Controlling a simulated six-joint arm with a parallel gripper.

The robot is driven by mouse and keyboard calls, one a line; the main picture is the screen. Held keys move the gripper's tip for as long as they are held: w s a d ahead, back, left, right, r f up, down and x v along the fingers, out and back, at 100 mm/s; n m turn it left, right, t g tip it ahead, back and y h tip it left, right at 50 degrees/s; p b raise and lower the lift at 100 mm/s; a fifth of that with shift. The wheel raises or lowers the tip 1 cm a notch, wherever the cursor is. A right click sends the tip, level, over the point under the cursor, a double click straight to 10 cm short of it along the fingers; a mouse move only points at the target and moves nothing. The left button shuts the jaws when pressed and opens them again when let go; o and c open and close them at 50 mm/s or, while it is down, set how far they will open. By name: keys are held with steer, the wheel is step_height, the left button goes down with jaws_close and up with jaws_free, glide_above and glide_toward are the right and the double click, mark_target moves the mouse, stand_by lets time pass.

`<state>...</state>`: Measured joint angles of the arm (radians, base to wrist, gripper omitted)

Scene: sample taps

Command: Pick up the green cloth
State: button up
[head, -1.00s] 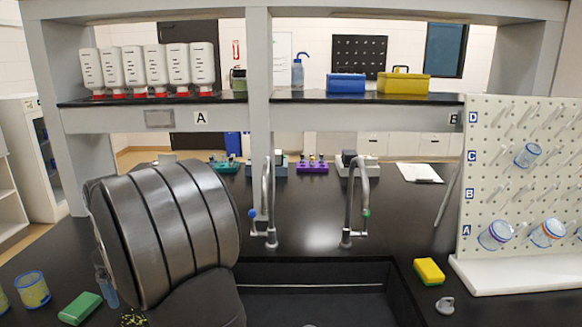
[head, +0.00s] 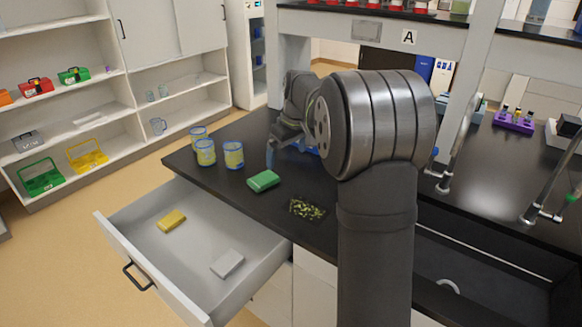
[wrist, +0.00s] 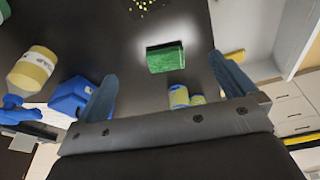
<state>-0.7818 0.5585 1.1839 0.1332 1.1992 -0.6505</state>
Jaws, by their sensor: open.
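The green cloth (head: 263,181) shows as a small, thick green block lying flat on the black bench near its front edge, above the open drawer. In the wrist view the green cloth (wrist: 166,58) lies ahead, between the lines of my two fingers and apart from them. My gripper (head: 271,153) is over the bench, behind the cloth in the head view and partly hidden by my arm. In the wrist view my gripper (wrist: 162,70) has its two blue-grey fingers wide apart with nothing held between them.
Several yellow-and-blue jars (head: 205,152) stand left of the cloth. Yellow-green specks (head: 306,209) lie scattered to its right. An open drawer (head: 190,258) holds a yellow block (head: 172,221) and a white block (head: 227,263). The wrist view shows a yellow-labelled bottle (wrist: 32,69) and a blue object (wrist: 75,98).

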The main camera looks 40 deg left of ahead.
steer(key=y, duration=0.1)
glide_toward(263, 178)
steer(key=f, duration=0.2)
steer(key=shift+a+f+m, duration=0.3)
steer(key=shift+f, duration=0.05)
steer(key=shift+y, duration=0.3)
steer(key=shift+x, duration=2.85)
steer(key=shift+d, duration=0.15)
steer(key=c, duration=0.7)
